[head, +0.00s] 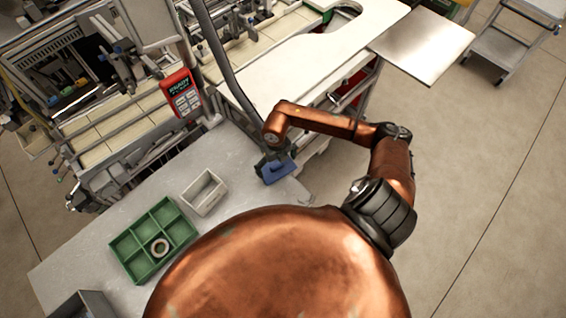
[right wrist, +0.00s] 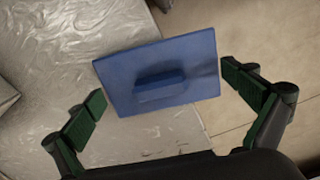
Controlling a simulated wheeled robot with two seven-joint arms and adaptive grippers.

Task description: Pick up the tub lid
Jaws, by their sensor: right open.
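The tub lid (right wrist: 158,72) is a blue rectangular plate with a raised bar handle (right wrist: 160,86) on top. It lies at the table's right end in the head view (head: 279,172), near the edge. My right gripper (right wrist: 168,104) is open, with one green-padded finger on each side of the lid and the handle between them. The fingers look apart from the handle; the exact height above the lid is hard to tell. In the head view my right gripper (head: 270,160) partly covers the lid. My left gripper is not in view.
On the grey table (head: 110,222) stand a light open box (head: 204,192) and a green divided tray (head: 128,243) with a tape reel (head: 159,247) in one compartment. A grey bin (head: 84,305) is at the lower left. A machine with a red keypad (head: 181,93) stands behind.

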